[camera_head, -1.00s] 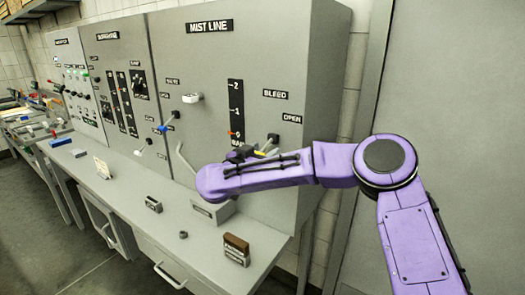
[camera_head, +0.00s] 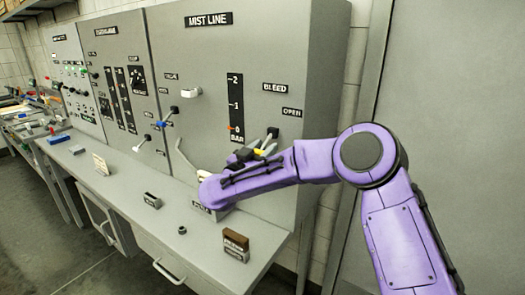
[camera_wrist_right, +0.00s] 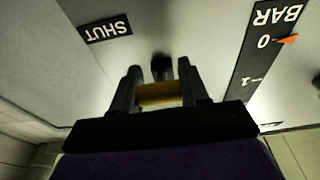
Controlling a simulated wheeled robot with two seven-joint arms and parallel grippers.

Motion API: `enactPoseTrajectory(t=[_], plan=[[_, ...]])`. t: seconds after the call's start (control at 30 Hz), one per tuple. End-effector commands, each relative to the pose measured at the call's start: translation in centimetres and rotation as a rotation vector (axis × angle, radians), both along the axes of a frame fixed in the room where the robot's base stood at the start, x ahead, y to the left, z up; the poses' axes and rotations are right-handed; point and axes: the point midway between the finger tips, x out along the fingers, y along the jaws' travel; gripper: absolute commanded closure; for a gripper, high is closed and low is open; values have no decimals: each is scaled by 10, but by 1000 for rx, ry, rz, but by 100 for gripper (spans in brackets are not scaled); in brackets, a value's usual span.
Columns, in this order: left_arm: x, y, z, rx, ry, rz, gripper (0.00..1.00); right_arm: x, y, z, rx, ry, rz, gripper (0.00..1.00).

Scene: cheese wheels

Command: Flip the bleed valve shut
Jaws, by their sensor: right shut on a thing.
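The bleed valve is on the mist line panel, under the BLEED label (camera_head: 275,87). Its dark pivot (camera_head: 272,133) shows in the head view, with a yellow part of its lever (camera_head: 260,153) beside my right gripper (camera_head: 247,156). In the right wrist view, my right gripper (camera_wrist_right: 160,90) is shut on the yellow lever part (camera_wrist_right: 160,98), one finger on each side. The dark pivot (camera_wrist_right: 162,67) is just beyond the fingertips. The SHUT label (camera_wrist_right: 105,27) is at the upper left there. My left gripper is not in view.
The OPEN label (camera_head: 292,112) is right of the valve. The BAR gauge (camera_head: 236,105) has its orange pointer at 0. A bench (camera_head: 160,225) below holds a brown-and-grey block (camera_head: 236,245) and several small items. Other panels with knobs stand to the left.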

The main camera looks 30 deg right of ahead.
Motion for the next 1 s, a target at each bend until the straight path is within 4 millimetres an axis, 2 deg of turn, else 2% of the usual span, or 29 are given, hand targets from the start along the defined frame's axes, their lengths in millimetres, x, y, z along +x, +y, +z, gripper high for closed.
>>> enactPoseTrajectory(t=[0.07, 0.1, 0.13, 0.17, 0.47, 0.57, 0.8, 1.0], plan=[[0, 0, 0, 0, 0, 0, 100, 0, 0, -1, -1, 2, 0, 100], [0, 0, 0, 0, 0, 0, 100, 0, 0, -1, -1, 2, 0, 46], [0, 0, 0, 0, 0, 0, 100, 0, 0, -1, -1, 2, 0, 36], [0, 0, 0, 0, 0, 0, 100, 0, 0, -1, -1, 2, 0, 34], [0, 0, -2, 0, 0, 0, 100, -1, 3, -2, -1, 1, 2, 34], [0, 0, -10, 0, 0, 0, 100, -5, 16, -6, -3, 1, 5, 34], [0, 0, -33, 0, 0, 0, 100, -27, 67, -19, -4, -1, 5, 34], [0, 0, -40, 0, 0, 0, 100, -38, 92, -22, 0, 1, 1, 34]])
